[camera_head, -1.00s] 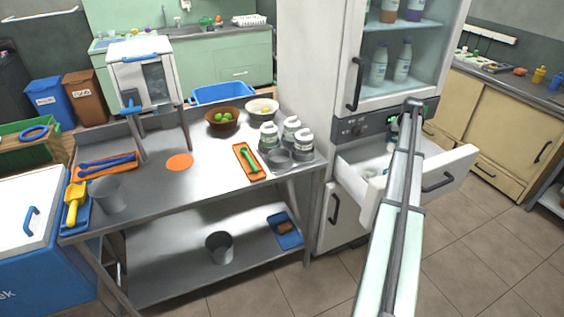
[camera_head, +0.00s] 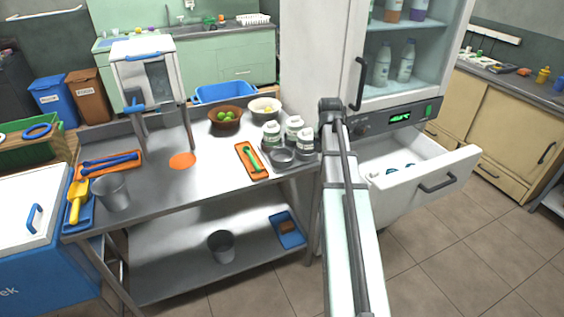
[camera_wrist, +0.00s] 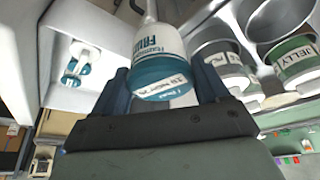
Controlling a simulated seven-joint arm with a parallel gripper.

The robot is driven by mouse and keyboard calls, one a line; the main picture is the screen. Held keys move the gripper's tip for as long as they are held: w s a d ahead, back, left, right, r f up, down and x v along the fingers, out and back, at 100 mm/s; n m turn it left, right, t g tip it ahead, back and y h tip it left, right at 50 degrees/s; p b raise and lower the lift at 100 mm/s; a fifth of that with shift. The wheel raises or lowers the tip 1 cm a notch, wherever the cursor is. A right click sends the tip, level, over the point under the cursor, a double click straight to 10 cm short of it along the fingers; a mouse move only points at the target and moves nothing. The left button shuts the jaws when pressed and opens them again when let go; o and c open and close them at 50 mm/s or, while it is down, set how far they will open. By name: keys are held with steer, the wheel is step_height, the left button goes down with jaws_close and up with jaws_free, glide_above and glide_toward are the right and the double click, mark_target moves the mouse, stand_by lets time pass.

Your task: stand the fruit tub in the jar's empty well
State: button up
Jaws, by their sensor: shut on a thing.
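My gripper (camera_wrist: 165,90) is shut on the fruit tub (camera_wrist: 168,45), a white tub with a teal band and a label reading FRUIT, in the wrist view. In the head view my arm hides both gripper and tub. The jar holder stands at the right end of the steel table, with an empty round grey well (camera_head: 282,156) at its front. White-and-green jars (camera_head: 272,134) stand beside that well. In the wrist view, a jar labelled JELLY (camera_wrist: 296,62) and round grey rims show right of the held tub, apart from it.
The white drawer (camera_head: 425,185) of the cabinet is open right of my arm, with small blue-and-white items inside. An orange tray with a green tool (camera_head: 252,160) lies left of the jars. Bowls (camera_head: 225,120) stand behind.

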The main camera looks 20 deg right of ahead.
steer(key=s+a+f+n+y, duration=0.1)
steer(key=a+n, duration=0.2)
steer(key=a, duration=0.8)
steer(key=s+a+f+n+t+y, duration=0.1)
steer(key=a+f+n, duration=0.1)
steer(key=a, duration=1)
steer(key=s+a+f+n+y, duration=0.1)
steer(key=a+n, duration=0.2)
steer(key=a, duration=0.8)
steer(key=w+d+r+m+h, duration=0.1)
steer(key=w+d+r, duration=0.15)
steer(key=d, duration=0.55)
steer(key=w+d+r+m, duration=0.2)
steer(key=w+d, duration=0.2)
steer(key=d, duration=0.4)
steer(key=w+d+r+n, duration=0.1)
steer(key=w+d+r, duration=0.4)
steer(key=w+d, duration=0.3)
steer(key=shift+w+a+f+n+y, duration=0.15)
steer(key=shift+a+f+n, duration=0.2)
steer(key=shift+f, duration=1.4)
steer(key=shift+w+a+f+n+y, duration=0.1)
steer(key=shift+a+f+n, duration=0.25)
steer(key=shift+f, duration=1.45)
steer(key=shift+w+a+f+n+y, duration=0.15)
steer(key=shift+a+f+n, duration=0.2)
steer(key=shift+f, duration=1.4)
steer(key=shift+f, duration=0.1)
